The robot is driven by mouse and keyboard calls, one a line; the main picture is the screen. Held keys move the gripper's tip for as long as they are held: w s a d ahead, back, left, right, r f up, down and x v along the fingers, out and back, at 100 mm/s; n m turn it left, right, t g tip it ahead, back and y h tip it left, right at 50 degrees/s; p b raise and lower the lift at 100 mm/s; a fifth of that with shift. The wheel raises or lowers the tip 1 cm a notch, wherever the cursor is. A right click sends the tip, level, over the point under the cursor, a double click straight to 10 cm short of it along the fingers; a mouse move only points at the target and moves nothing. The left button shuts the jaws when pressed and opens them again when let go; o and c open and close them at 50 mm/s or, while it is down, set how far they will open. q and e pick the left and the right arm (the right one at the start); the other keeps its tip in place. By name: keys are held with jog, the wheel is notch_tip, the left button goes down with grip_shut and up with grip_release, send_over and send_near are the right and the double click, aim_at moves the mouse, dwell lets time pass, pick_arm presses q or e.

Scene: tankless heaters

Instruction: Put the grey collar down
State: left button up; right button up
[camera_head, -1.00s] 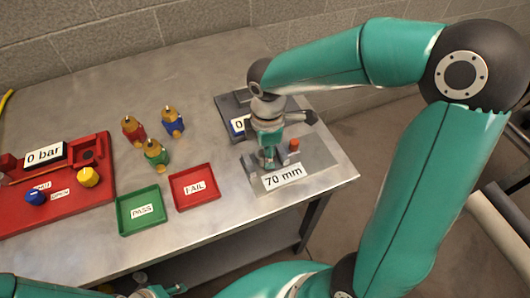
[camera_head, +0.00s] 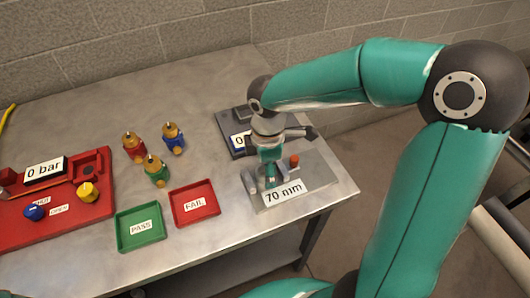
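My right gripper (camera_head: 269,178) points down over the grey plate labelled 70 mm (camera_head: 318,182) at the right of the table. Its fingers are small and partly hidden by the hand and wrist, so I cannot tell whether they are open or shut. I cannot make out a grey collar for certain. A small grey upright part (camera_head: 250,180) stands on the plate just left of the fingers, and another grey block with an orange-red knob (camera_head: 294,161) stands just right of them. My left gripper is not clearly in view.
A dark scale-like device (camera_head: 226,126) stands behind the plate. A green PASS tray (camera_head: 141,227) and red FAIL tray (camera_head: 195,203) lie to the left, with several brass-topped coloured fittings (camera_head: 156,171) behind them. A red 0 bar rig (camera_head: 60,227) is at far left.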

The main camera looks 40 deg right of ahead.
notch_tip(320, 180, up, 12)
jog(key=shift+f+p, duration=0.2)
jog(key=shift+p, duration=0.15)
dwell(0.5)
